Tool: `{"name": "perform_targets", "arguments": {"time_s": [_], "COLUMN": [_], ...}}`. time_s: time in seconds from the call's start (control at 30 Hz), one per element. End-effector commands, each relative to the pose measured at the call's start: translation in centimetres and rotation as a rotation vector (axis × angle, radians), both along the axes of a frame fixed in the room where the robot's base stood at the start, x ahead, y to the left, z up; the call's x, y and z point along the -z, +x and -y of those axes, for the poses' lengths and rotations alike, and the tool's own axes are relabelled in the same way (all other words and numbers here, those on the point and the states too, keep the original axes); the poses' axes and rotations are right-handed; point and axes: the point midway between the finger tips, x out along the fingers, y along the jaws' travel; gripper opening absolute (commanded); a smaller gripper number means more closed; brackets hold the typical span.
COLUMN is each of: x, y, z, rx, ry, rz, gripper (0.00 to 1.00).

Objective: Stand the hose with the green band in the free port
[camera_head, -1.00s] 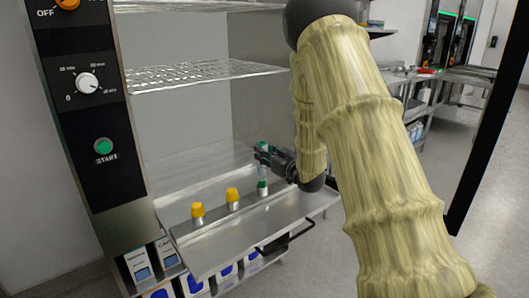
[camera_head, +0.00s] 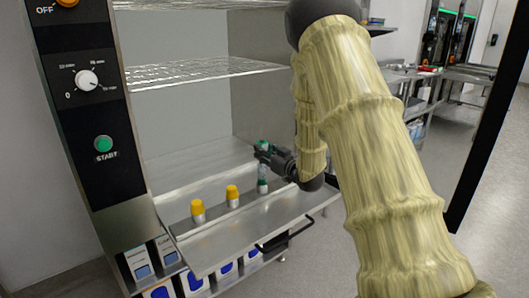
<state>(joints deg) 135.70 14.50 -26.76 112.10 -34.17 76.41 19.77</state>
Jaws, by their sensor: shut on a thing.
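The hose with the green band (camera_head: 262,183) is upright at the right end of the metal ledge (camera_head: 225,250) inside the open machine. My gripper (camera_head: 264,151) is shut on it, around its upper part. Green shows at the hose's top by the fingers and again lower down. Its lower end is at the ledge, in line with two yellow-topped pieces (camera_head: 198,208) and (camera_head: 232,192) that stand upright to its left. The free port itself is hidden or too small to make out. I cannot tell whether the hose's foot is seated or just above the ledge.
A wire shelf (camera_head: 205,72) spans the cabinet above the ledge. The control panel (camera_head: 90,100) stands at the left. Blue and white containers (camera_head: 193,282) sit under the ledge. A dark handle (camera_head: 290,236) sticks out at its front. A dark door edge (camera_head: 490,120) is at right.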

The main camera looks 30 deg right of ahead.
Motion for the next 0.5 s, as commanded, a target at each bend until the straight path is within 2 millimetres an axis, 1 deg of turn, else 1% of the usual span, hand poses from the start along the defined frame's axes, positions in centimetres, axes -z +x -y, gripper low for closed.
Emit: {"name": "perform_targets", "arguments": {"time_s": [0.13,0.17,0.2,0.27,0.3,0.5], "x": [-0.04,-0.04,-0.04,-0.04,-0.03,-0.02], "y": [0.03,0.03,0.03,0.02,0.02,0.02], "z": [0.0,0.0,0.0,0.0,0.0,-0.01], "rx": [0.0,0.0,0.0,0.0,0.0,0.0], "ry": [0.0,0.0,0.0,0.0,0.0,0.0], "rz": [0.001,0.001,0.001,0.001,0.001,0.0], "gripper": [0.0,0.33,0.4,0.51,0.54,0.54]}}
